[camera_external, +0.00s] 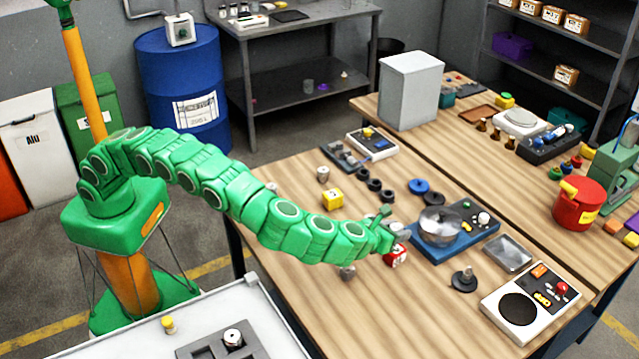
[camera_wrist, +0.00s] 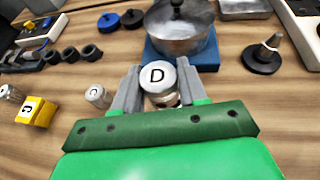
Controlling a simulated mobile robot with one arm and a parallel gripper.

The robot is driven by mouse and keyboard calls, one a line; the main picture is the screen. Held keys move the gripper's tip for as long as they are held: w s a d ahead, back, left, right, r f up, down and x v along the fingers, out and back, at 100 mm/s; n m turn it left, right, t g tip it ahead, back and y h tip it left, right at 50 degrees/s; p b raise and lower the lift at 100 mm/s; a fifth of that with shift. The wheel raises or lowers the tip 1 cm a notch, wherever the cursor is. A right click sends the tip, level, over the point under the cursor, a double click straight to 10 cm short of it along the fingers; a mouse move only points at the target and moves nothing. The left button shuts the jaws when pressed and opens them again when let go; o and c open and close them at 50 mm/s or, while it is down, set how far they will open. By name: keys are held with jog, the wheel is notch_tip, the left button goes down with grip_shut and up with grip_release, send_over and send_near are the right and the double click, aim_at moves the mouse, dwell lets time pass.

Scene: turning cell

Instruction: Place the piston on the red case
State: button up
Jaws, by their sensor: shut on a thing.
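In the external view my gripper (camera_external: 400,238) is low over the table, left of the blue-based pot. A small red block with a white marked face (camera_external: 397,257), seemingly the red case, is just below my gripper there. The arm and gripper partly cover it, and I cannot tell whether the piston touches it. I cannot make it out in the wrist view.
A pot (camera_external: 440,227) on a blue base stands close to the right. A yellow block (camera_external: 332,197), black rings (camera_external: 374,184) and a silver cylinder (camera_external: 347,272) lie around the arm. A black-based spindle (camera_external: 464,281) stands front right. Bare wood lies in front.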

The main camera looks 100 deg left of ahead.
jog(key=shift+w+f, duration=0.3)
jog(key=shift+f, duration=1.55)
jog(key=shift+f, duration=0.1)
jog(key=o, duration=1.1)
